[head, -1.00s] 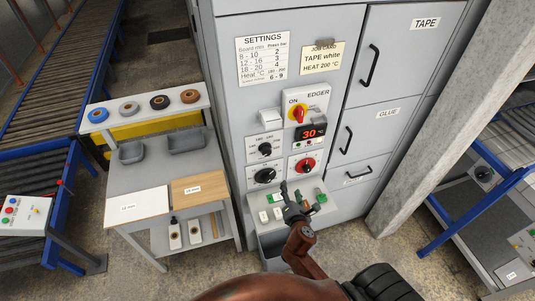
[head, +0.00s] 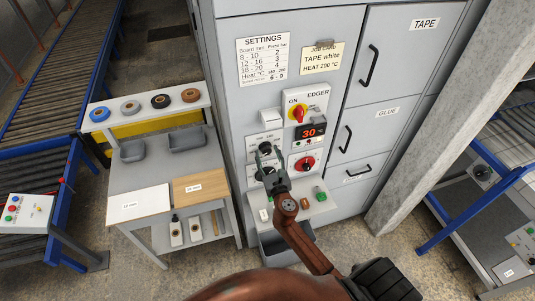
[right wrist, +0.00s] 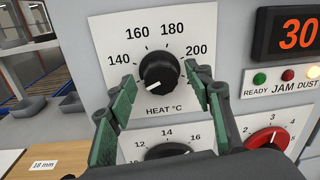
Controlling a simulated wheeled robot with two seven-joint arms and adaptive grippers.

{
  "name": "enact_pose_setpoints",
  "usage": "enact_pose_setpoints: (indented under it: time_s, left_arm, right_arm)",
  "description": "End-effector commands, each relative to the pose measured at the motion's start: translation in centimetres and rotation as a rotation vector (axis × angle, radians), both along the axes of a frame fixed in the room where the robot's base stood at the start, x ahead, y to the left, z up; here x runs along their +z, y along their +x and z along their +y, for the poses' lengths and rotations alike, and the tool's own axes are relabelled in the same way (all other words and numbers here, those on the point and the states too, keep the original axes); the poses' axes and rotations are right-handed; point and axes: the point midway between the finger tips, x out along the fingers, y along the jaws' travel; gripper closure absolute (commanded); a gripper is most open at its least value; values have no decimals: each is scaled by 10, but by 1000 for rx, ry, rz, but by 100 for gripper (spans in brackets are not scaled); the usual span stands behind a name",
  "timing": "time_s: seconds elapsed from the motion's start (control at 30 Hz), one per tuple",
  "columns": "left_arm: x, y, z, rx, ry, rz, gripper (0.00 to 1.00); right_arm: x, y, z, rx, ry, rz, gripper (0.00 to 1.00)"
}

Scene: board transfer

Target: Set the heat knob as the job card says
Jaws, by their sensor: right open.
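The black heat knob (right wrist: 158,72) sits on a white plate marked HEAT °C, with 140, 160, 180 and 200 readable around it. Its white mark points to the lower left, below 140. The job card (head: 322,58) reads TAPE white, HEAT 200 °C. My right gripper (head: 268,154) is in front of the panel; in the right wrist view its green-padded fingers (right wrist: 162,92) stand open on either side of the knob, with clear space between them and it. The left finger hides the scale's lower left. My left gripper is not in view.
A red display (right wrist: 299,30) reads 30. Below the heat knob are another black knob (right wrist: 168,150) and a red knob (right wrist: 268,139). A grey ledge with buttons (head: 320,205) juts out under the panel. A side table (head: 160,165) stands left.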

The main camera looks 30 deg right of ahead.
Motion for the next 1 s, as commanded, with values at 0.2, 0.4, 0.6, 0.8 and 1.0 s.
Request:
enact_pose_setpoints:
  time_s: [0.2,0.4,0.6,0.8,1.0]
  left_arm:
    - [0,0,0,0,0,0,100]
    - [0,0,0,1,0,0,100]
    - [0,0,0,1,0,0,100]
    - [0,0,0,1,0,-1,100]
    - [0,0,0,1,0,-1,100]
  right_arm:
    - [0,4,-1,1,1,0,53]
    - [0,3,-1,0,2,0,59]
    - [0,3,-1,0,2,0,73]
    - [0,3,-1,1,2,1,87]
    - [0,3,-1,1,3,0,95]
